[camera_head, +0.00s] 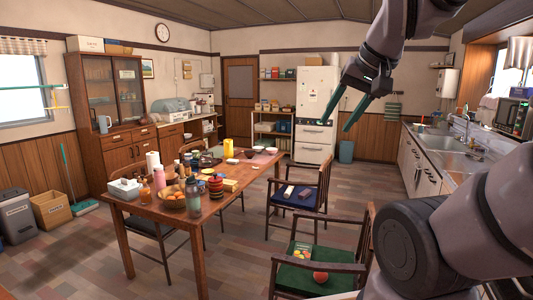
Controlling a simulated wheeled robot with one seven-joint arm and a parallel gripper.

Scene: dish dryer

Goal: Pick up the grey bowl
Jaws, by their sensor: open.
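I cannot make out a grey bowl for certain at this distance. Nothing is between the fingers. It is in the air, in front of the white fridge in the picture, and touches no dish.
A sink counter (450,160) runs along the right wall.

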